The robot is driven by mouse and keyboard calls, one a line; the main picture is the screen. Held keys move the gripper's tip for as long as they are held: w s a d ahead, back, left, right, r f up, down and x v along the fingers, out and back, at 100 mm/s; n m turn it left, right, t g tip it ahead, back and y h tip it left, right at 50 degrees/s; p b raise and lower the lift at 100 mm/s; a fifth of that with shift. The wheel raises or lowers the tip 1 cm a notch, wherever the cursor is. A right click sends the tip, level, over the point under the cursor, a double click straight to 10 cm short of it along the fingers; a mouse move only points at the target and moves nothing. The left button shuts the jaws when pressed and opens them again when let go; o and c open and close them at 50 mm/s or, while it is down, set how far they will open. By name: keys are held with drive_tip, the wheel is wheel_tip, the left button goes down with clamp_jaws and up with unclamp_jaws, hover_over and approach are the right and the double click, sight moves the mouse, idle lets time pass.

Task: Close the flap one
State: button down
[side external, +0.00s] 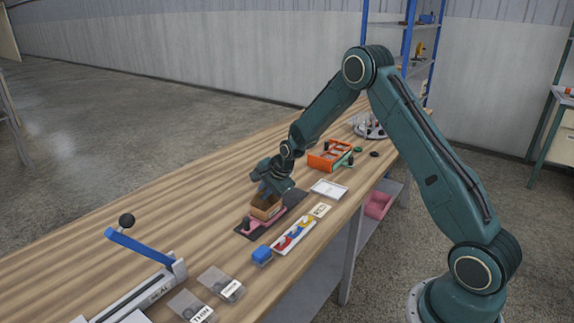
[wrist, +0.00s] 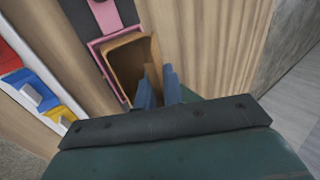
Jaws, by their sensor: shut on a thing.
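A small open brown cardboard box (side external: 264,210) sits in a pink holder on a dark mat (side external: 243,232) on the wooden bench. In the wrist view, the box (wrist: 122,62) is open at the top and its inside shows. My gripper (wrist: 158,88) is at the box's right side, with its two blue-grey fingers on either side of an upright brown flap (wrist: 152,76). It is shut on that flap. In the side view, my gripper (side external: 271,184) is just above the box and hides part of its top. No number on the flap can be read.
A white tray (side external: 295,235) with red, yellow and blue parts lies beside the mat, near a blue block (side external: 262,255). An orange crate (side external: 329,156) stands behind. A sealer with a blue lever (side external: 140,247) is front left. The bench left of the box is clear.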

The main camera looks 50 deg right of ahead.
drive_tip(key=shift+s+f+t, duration=0.3)
drive_tip(key=shift+s+t, duration=0.05)
drive_tip(key=shift+t, duration=0.6)
drive_tip(key=shift+s+f+t, duration=0.25)
drive_tip(key=shift+s+t, duration=0.05)
drive_tip(key=shift+t, duration=0.65)
drive_tip(key=shift+s+f+t, duration=0.1)
drive_tip(key=shift+f+t, duration=0.05)
drive_tip(key=shift+t, duration=0.5)
drive_tip(key=shift+s+f+t, duration=0.1)
drive_tip(key=shift+f+t, duration=0.05)
drive_tip(key=shift+t, duration=0.9)
drive_tip(key=c, duration=1.6)
unclamp_jaws()
drive_tip(key=shift+f, duration=0.1)
drive_tip(key=shift+c, duration=0.2)
drive_tip(key=shift+g, duration=0.3)
